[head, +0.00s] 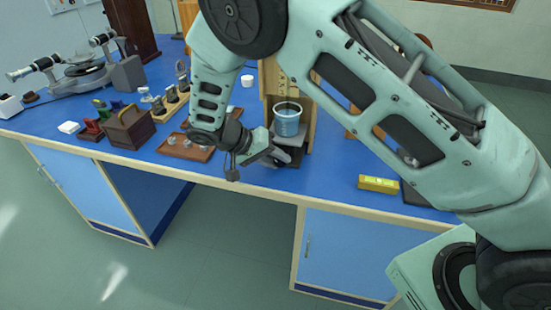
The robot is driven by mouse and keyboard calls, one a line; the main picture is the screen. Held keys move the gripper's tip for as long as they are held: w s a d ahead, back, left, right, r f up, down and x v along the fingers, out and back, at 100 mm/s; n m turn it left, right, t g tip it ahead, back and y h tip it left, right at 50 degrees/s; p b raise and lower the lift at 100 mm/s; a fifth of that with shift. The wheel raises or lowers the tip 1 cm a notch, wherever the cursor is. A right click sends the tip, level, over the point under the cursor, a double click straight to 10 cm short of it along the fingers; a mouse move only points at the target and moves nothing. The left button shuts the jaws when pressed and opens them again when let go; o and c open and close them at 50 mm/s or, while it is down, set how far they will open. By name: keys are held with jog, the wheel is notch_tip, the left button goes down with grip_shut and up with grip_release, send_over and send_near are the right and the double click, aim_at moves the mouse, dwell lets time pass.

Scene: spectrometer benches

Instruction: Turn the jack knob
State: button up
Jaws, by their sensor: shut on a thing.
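A small dark lab jack (296,141) stands near the front edge of the blue bench. A beaker of blue liquid (287,122) stands on top of it, upright. My gripper (279,158) reaches in from the left, low at the front left side of the jack. It is shut at the place of the jack knob, and its fingers hide the knob itself.
A wooden stand (268,82) rises behind the beaker. A wooden tray (188,147) with small glass pieces lies left of my gripper. A yellow level (378,184) lies at right near the bench edge. A spectrometer (85,66) and a wooden box (128,129) stand farther left.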

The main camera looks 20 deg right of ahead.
jog(key=shift+w, duration=0.1)
jog(key=o, duration=1)
jog(key=t+y, duration=0.1)
jog(key=t+y+b, duration=0.1)
jog(key=y, duration=0.1)
jog(key=m+t+y+b, duration=0.1)
jog(key=shift+s+d+y, duration=0.3)
jog(key=shift+d, duration=0.05)
jog(key=t+y+b, duration=0.1)
jog(key=y+b, duration=0.1)
jog(key=b, duration=0.1)
jog(key=shift+s+d+f+m+t+y, duration=0.1)
jog(key=shift+s+d+m+t+y, duration=0.1)
jog(key=shift+m+t+y, duration=0.15)
jog(key=t+y+b, duration=0.1)
jog(key=b, duration=0.2)
jog(key=shift+m+y, duration=0.25)
jog(key=shift+p+v, duration=2.8)
jog(key=shift+v, duration=6.15)
